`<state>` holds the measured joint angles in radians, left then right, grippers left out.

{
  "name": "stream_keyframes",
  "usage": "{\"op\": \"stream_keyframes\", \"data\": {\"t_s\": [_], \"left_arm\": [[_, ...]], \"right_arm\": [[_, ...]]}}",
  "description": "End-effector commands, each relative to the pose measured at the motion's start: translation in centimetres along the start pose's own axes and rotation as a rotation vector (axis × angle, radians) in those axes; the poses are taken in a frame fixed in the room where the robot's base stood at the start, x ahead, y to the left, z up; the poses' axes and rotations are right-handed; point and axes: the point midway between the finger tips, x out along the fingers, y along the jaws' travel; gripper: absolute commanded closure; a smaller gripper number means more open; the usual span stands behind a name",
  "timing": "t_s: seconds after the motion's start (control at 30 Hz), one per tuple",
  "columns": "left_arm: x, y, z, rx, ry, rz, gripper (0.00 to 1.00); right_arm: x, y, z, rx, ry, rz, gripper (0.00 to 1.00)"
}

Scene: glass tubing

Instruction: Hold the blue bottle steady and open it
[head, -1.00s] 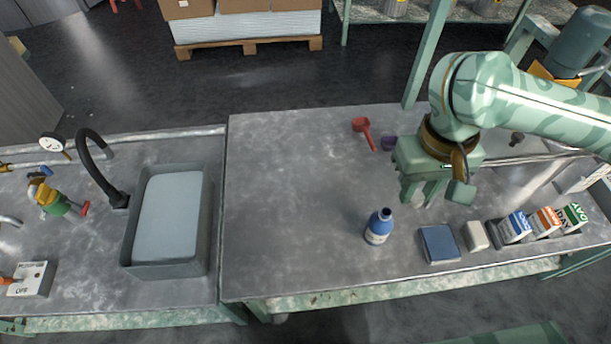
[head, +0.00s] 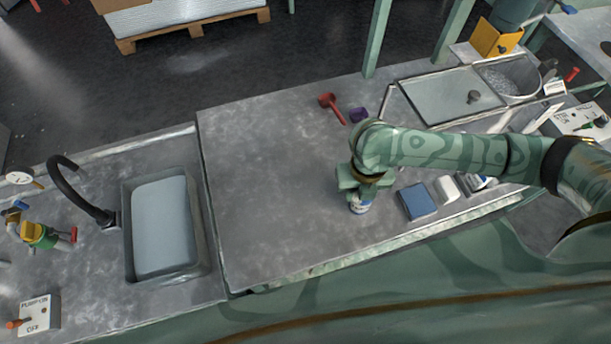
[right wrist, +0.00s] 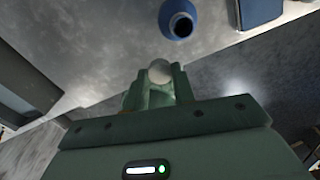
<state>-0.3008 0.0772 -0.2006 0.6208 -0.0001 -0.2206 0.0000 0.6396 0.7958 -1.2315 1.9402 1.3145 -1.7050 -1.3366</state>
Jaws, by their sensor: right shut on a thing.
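The blue bottle (head: 362,208) stands upright on the metal table, mostly hidden under my right gripper (head: 364,188) in the head view. In the right wrist view the bottle (right wrist: 180,22) is at the top, with a dark round opening at its neck. My right gripper (right wrist: 159,80) is shut on a small pale round thing (right wrist: 160,70). It looks like a cap, but I cannot tell for sure. In the wrist view the fingertips appear apart from the bottle. My left gripper is not in view.
A blue box (head: 417,201) and a white block (head: 447,188) lie right of the bottle. A red scoop (head: 330,106) and a purple scoop (head: 358,115) lie behind. A sink (head: 163,225) is at left. The table's middle left is clear.

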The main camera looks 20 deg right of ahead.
Motion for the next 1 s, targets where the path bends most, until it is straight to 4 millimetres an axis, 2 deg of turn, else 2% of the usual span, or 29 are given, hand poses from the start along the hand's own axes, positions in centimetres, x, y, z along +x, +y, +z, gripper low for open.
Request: {"op": "stream_keyframes", "data": {"t_s": [0.1,0.27,0.67,0.8,1.0], "left_arm": [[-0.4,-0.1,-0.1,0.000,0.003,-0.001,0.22],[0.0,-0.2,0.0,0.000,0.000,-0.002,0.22],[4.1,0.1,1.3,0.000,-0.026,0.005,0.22],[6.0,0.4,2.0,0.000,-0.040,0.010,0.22],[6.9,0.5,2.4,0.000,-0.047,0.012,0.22]], "right_arm": [[0.8,-0.3,-0.6,-0.172,0.003,0.000,1.00],[1.9,-0.1,-0.1,-0.271,0.002,0.001,1.00],[6.3,2.8,8.0,-0.275,0.005,0.003,1.00],[9.3,3.4,10.0,-0.275,0.007,0.001,1.00],[10.6,3.9,11.5,-0.278,0.004,0.001,1.00]]}}
